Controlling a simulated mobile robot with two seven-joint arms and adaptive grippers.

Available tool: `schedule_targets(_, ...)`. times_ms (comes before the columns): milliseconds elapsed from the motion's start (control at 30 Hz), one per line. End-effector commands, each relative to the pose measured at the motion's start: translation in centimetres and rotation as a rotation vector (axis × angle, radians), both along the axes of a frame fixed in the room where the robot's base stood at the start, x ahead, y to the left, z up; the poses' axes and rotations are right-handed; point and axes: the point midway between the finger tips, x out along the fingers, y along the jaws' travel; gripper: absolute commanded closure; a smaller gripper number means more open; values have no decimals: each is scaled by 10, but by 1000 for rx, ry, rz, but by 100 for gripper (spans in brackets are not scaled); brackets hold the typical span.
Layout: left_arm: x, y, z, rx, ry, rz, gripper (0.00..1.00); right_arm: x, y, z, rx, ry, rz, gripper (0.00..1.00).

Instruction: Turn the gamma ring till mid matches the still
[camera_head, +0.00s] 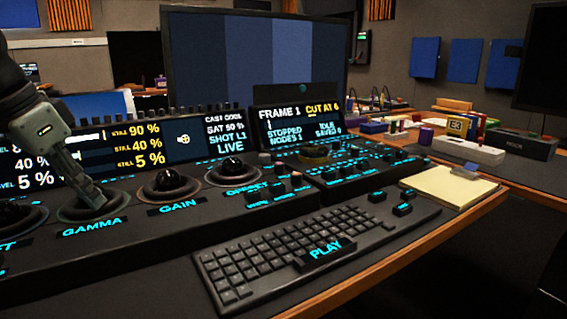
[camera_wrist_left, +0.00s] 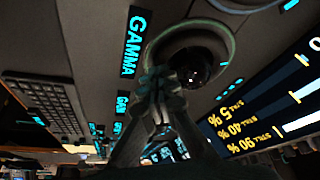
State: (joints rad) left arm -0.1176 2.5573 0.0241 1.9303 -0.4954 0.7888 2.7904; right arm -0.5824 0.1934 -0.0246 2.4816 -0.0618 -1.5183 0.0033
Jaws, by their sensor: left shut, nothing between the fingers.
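The gamma ring (camera_head: 70,214) surrounds a dark ball in the sloped panel, above the glowing GAMMA label (camera_head: 92,226). My left gripper (camera_head: 95,203) points down with its fingers shut and empty, at the ring and hiding part of the ball. In the left wrist view the shut fingertips (camera_wrist_left: 160,80) lie at the near edge of the greenish ring (camera_wrist_left: 232,42) and its dark ball (camera_wrist_left: 194,68); contact cannot be told. The level screen (camera_head: 120,147) shows yellow still values 90 %, 40 % and 5 %. White 40 % and 5 % show at left; the top white value is partly hidden.
The gain ball (camera_head: 170,181) and another ringed ball (camera_head: 238,167) sit to the right. A keyboard (camera_head: 290,255) with a PLAY key lies in front. A small screen (camera_head: 298,122) reads FRAME 1, STOPPED. A yellow notepad (camera_head: 447,186) lies at right.

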Motion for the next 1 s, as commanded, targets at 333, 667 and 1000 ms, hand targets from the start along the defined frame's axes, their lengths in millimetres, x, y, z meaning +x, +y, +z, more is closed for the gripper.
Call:
schedule_targets(333, 0, 0, -1, 0, 2, 6, 100, 0, 0, 0, 0, 0, 0, 60)
schedule_targets(667, 0, 0, 21, 0, 1, 5, 100, 0, 0, 16, 0, 0, 0, 60)
schedule_targets(1000, 0, 0, 49, -1, 2, 5, 100, 0, 0, 34, 0, 0, 0, 60)
